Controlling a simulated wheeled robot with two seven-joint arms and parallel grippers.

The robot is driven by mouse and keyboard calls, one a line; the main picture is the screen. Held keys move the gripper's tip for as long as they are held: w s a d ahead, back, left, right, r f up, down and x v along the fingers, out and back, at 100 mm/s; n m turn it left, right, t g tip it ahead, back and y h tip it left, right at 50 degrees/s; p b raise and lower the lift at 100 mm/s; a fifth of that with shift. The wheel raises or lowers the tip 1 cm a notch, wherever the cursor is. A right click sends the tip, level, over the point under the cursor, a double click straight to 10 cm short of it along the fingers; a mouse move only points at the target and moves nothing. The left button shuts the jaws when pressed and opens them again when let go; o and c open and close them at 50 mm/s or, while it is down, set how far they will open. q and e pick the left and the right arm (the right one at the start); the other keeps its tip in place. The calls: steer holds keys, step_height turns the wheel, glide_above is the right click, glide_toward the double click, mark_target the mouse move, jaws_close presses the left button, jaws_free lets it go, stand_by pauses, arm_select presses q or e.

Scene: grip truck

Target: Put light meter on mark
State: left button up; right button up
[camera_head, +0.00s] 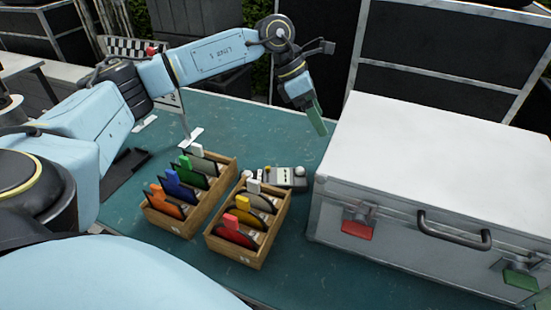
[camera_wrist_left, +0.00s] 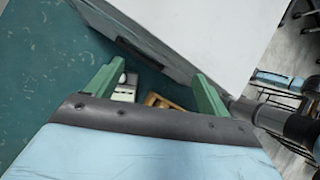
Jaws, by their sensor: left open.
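The light meter (camera_head: 283,177) is a small grey device with a pale display and a white dome. It lies on the green table just behind the right wooden box, left of the big case. My left gripper (camera_head: 317,120) is open and empty, with green fingers, raised above the table behind the meter and near the case's back left corner. In the left wrist view the light meter (camera_wrist_left: 125,90) shows partly behind the left finger of the gripper (camera_wrist_left: 153,88). I cannot make out the mark. My right gripper is not in view.
A left wooden box (camera_head: 186,222) and a right wooden box (camera_head: 263,246) hold discs with coloured tabs. A large white-topped case (camera_head: 440,150) fills the right side. The green table (camera_head: 250,128) is clear behind the meter. A dark tray (camera_head: 122,172) lies at left.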

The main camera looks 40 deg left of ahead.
arm_select(q)
steer(key=s+a+f+g+y+b, duration=0.25)
steer(key=a+f+y+b, duration=0.25)
steer(key=a+f, duration=0.45)
steer(key=y+b, duration=0.1)
glide_above(276, 176)
steer(key=f, duration=0.8)
steer(key=shift+s+a+f, duration=0.1)
steer(key=shift+s+a, duration=0.1)
steer(key=shift+s, duration=0.1)
steer(key=shift+f, duration=0.4)
steer(key=f, duration=0.5)
steer(key=shift+w+d+b, duration=0.1)
steer(key=shift+w+b, duration=0.2)
steer(key=shift+r, duration=0.2)
steer(key=c, duration=1.1)
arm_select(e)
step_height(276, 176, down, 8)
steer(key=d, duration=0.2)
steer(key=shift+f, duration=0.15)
